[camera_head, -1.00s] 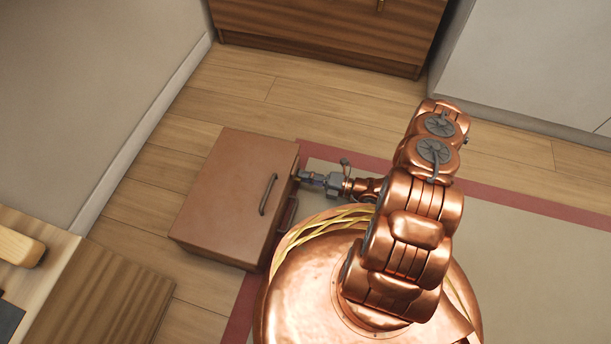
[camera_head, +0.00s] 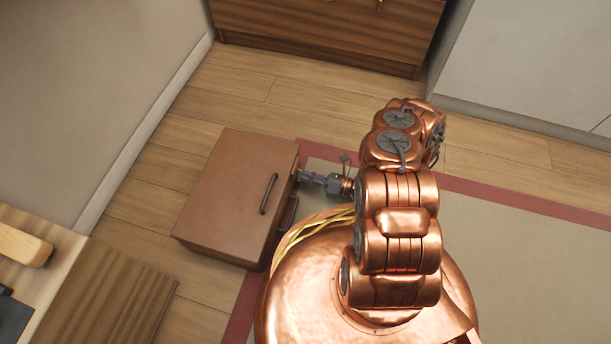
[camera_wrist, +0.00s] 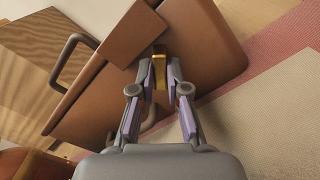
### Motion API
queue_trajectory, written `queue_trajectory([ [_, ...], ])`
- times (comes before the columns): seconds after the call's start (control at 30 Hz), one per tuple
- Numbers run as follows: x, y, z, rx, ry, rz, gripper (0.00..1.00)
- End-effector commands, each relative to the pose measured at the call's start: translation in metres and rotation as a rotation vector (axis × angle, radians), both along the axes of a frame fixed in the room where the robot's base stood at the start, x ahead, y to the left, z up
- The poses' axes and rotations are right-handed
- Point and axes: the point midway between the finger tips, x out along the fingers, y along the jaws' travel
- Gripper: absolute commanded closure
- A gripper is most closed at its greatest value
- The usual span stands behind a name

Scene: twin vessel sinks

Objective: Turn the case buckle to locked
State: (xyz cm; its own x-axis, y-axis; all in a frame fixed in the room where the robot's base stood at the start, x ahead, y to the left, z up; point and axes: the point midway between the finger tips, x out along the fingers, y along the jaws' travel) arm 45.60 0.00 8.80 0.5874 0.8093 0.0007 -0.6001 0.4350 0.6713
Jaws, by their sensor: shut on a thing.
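The brown case (camera_head: 232,194) stands on the floor left of my base, with a dark handle (camera_head: 269,194) on its top and a second handle on its right side. In the wrist view the case (camera_wrist: 205,45) fills the upper middle. The brass buckle (camera_wrist: 160,52) sits on the case side between my fingertips. My gripper (camera_wrist: 160,75) is shut on the buckle. In the head view my gripper (camera_head: 310,178) reaches the case's right side near its far corner; the buckle is mostly hidden there. The buckle's exact angle is hard to read.
A wooden cabinet (camera_head: 330,30) stands at the back. A wooden unit (camera_head: 110,295) with objects on it is at the lower left. A beige rug with a red border (camera_head: 490,195) lies to the right. Wood floor around the case's far side is clear.

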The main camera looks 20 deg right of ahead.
Motion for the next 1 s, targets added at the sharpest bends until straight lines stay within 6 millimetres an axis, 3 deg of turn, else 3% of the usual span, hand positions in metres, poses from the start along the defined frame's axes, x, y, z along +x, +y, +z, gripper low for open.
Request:
queue_trajectory([
  [0.6, -0.0001, 0.0006, -0.0019, -0.323, -0.441, 0.002, 1.00],
  [1.0, -0.0002, -0.0001, -0.0016, -0.429, -0.585, 0.001, 1.00],
])
